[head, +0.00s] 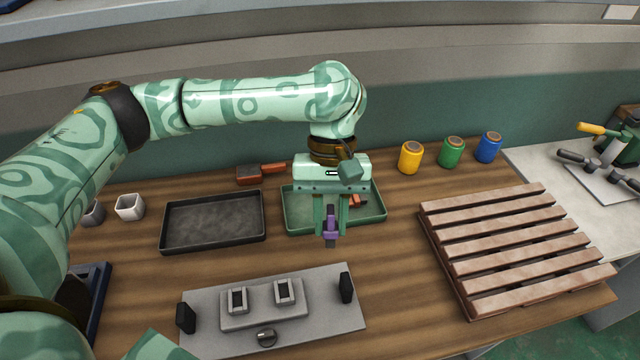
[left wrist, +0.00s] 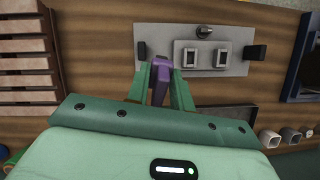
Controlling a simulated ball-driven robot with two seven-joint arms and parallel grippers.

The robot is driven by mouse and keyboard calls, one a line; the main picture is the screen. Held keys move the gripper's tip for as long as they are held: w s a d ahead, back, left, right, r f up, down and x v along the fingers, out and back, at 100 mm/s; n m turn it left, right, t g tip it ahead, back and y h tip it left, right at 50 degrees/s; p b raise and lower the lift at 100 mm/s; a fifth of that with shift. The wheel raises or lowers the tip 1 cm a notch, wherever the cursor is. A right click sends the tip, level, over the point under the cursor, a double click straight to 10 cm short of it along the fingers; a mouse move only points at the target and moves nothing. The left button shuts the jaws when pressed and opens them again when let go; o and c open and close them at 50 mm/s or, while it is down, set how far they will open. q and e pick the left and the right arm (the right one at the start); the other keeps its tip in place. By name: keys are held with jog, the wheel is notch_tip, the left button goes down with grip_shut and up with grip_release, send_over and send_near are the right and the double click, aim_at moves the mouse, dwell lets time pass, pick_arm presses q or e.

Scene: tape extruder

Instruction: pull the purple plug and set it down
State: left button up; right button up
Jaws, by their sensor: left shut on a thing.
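My left gripper (head: 331,222) is shut on the purple plug (head: 331,238), holding it over the near side of the green tray (head: 300,230). The plug points down, and its dark lower end shows below the fingers. In the left wrist view the plug (left wrist: 160,82) sits between the two green fingers of the gripper (left wrist: 162,75). The grey socket panel (head: 205,345) lies nearer, with two sockets (head: 238,298) (head: 285,290) and a knob (head: 266,337); no plug is in either socket. My right gripper is not in view.
A dark tray (head: 212,248) lies left of the green tray, with two small cups (head: 130,208) (head: 93,213) beyond its left end. A slatted wooden pallet (head: 510,245) fills the right side. Yellow (head: 411,158), green (head: 452,152) and blue (head: 488,148) canisters stand behind it.

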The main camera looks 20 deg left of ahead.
pick_arm(q)
jog(key=w+d+f+n+g+h+b, duration=0.1)
jog(key=w+d+f+n+h, duration=0.1)
jog(key=w+n+h, duration=0.25)
jog(key=n+t+h+b, duration=0.3)
jog(key=n+t+h, duration=0.3)
jog(key=n+t, duration=0.9)
send_over(306, 210)
jog(key=shift+n+g, duration=0.35)
jog(key=shift+g, duration=0.25)
notch_tip(306, 210, down, 11)
jog(key=shift+a+f, duration=0.1)
jog(key=shift+f, duration=0.05)
jog(key=shift+f+b, duration=2.1)
jog(key=shift+f, duration=0.6)
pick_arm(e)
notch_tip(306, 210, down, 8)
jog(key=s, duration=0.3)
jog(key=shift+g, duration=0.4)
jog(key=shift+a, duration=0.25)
pick_arm(q)
jog(key=shift+f, duration=0.35)
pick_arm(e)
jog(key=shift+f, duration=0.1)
